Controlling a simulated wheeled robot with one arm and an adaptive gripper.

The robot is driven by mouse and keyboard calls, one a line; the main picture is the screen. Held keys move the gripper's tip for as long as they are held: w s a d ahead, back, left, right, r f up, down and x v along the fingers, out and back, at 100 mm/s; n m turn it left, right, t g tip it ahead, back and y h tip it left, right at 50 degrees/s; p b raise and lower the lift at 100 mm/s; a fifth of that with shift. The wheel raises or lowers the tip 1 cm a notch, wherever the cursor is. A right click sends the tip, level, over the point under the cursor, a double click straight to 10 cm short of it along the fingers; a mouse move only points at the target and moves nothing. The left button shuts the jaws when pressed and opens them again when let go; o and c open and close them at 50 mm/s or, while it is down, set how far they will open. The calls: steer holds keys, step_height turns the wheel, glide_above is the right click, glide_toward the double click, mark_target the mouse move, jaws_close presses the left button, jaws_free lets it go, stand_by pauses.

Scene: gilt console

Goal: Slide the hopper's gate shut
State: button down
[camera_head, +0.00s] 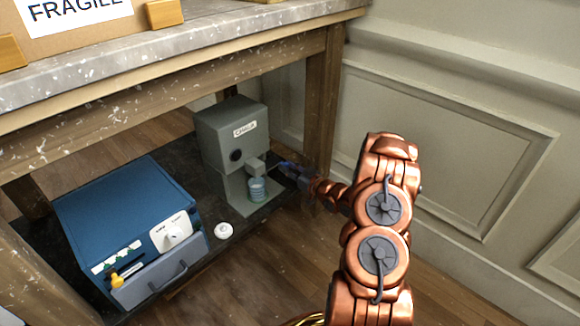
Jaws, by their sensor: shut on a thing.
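The hopper (228,138) is a grey box with a small label and a dark round spot on its front. It stands on the lower shelf of the console. A small grey spout block (255,167) sticks out at its lower right, above a blue-grey cup (257,190). My gripper (284,165) reaches in from the right, with its fingertips close to the right side of the spout. It is shut on a small part there, which looks like the gate's end. The gate itself is mostly hidden, and how far it is open cannot be told.
A blue box (125,215) with a white dial panel and a grey drawer front stands left on the shelf (205,245). A small white round item (223,230) lies before the hopper. A table leg (322,100) rises behind my gripper. The thick tabletop (200,40) hangs above, carrying a carton.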

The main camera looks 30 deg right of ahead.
steer(key=shift+s+a, duration=0.25)
steer(key=shift+a, duration=0.8)
steer(key=shift+s+a, duration=0.2)
steer(key=shift+a, duration=0.8)
steer(key=c, duration=0.9)
jaws_free()
steer(key=shift+s+d, duration=0.1)
glide_toward(272, 168)
steer(key=v, duration=0.6)
steer(key=shift+d, duration=0.2)
steer(key=shift+p, duration=0.3)
